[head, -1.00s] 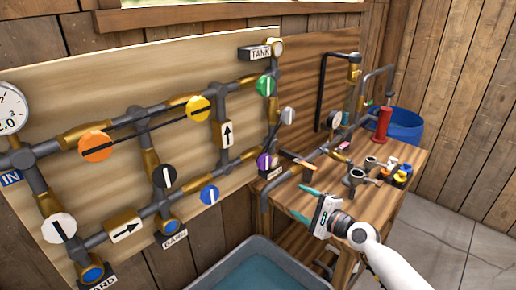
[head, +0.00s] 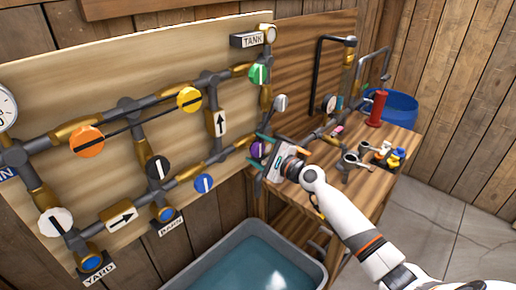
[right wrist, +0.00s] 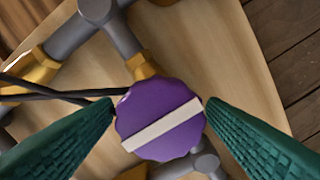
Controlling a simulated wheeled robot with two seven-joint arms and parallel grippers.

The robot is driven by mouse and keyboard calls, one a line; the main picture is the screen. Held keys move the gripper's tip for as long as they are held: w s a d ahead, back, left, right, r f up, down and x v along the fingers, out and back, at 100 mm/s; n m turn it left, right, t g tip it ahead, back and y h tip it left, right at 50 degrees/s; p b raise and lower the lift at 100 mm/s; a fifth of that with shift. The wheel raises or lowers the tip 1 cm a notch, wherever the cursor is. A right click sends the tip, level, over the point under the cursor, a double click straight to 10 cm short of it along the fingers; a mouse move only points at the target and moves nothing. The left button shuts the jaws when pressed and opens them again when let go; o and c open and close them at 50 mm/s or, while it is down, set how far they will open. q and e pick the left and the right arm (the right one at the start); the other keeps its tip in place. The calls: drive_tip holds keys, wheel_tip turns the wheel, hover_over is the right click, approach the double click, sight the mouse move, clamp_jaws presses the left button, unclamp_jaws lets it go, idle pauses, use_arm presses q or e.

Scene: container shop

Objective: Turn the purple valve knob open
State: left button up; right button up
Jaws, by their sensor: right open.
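The purple valve knob (head: 257,149) sits at the lower right end of the pipe panel in the head view, partly hidden by my right gripper. In the right wrist view the purple knob (right wrist: 160,118) is close, scalloped, with a white bar slanting up to the right. My right gripper (head: 258,154) is open. Its green fingers (right wrist: 160,108) stand on either side of the knob, the tips close to its left and right edges. I cannot tell whether they touch it. My left gripper is not in view.
Orange (head: 87,141), yellow (head: 189,99), green (head: 259,74), black (head: 158,167) and blue (head: 203,183) knobs sit on the same panel. A grey water tub (head: 290,250) stands below. A wooden bench (head: 372,190) with tools and a red cylinder (head: 377,108) is behind my right arm.

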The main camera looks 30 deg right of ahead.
drive_tip(key=shift+w, duration=0.2)
drive_tip(key=shift+a, duration=0.1)
drive_tip(key=c, duration=1)
drive_tip(key=shift+f, duration=0.1)
drive_tip(key=shift+f+n+b, duration=0.2)
drive_tip(key=shift+n+b, duration=1.1)
drive_tip(key=shift+n, duration=0.3)
drive_tip(key=n+b, duration=0.4)
drive_tip(key=n, duration=0.1)
drive_tip(key=shift+f, duration=0.1)
drive_tip(key=n+b, duration=0.4)
drive_tip(key=n, duration=0.1)
drive_tip(key=shift+n, duration=0.4)
drive_tip(key=shift+n+b, duration=1.2)
drive_tip(key=shift+n, duration=0.8)
